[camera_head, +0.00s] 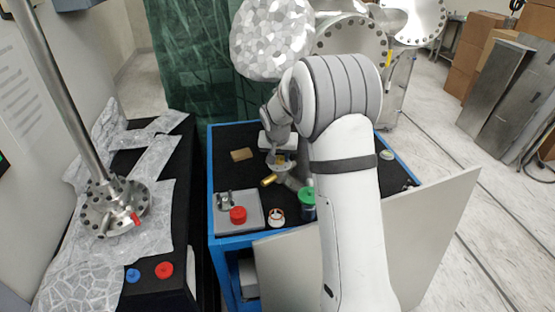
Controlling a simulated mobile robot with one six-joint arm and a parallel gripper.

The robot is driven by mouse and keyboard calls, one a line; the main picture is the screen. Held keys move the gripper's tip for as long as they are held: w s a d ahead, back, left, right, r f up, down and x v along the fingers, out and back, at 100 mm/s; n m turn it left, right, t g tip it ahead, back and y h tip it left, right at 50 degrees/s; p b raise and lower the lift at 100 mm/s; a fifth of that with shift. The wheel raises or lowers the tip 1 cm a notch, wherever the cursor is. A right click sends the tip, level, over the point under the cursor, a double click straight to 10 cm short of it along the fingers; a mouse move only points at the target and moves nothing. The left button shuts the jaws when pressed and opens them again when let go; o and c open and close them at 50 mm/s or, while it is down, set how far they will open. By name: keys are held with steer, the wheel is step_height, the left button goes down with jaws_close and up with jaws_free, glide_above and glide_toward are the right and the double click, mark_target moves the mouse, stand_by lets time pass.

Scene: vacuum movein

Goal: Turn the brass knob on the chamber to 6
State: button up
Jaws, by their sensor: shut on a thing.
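My gripper (280,160) reaches down from my white arm over the middle of the black-topped blue cart. It is shut on a small brass-coloured piece, which looks like the brass knob (281,159). A small grey metal body (293,182), which looks like the chamber, sits just below it. A short brass cylinder (268,181) sticks out from its left front side. My arm hides the right part of this area. Any scale or number at the knob is too small to read.
The cart (222,160) also holds a brown block (241,155), a grey plate (250,215) with a red cap (238,215), a white-and-orange ring (277,216) and a green-lidded jar (308,200). A foil-covered bench (130,175) stands left. A large flanged vessel (350,38) stands behind.

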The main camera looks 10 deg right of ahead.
mark_target(280, 157)
stand_by(0.3)
steer(key=o, duration=1)
steer(key=shift+c, duration=0.2)
steer(key=shift+r, duration=0.15)
steer(key=v, duration=0.4)
steer(key=shift+b, duration=0.4)
steer(key=s+a+b, duration=0.3)
steer(key=s+a, duration=0.1)
steer(key=s, duration=0.7)
steer(key=shift+s+r, duration=0.3)
steer(key=shift+s, duration=0.1)
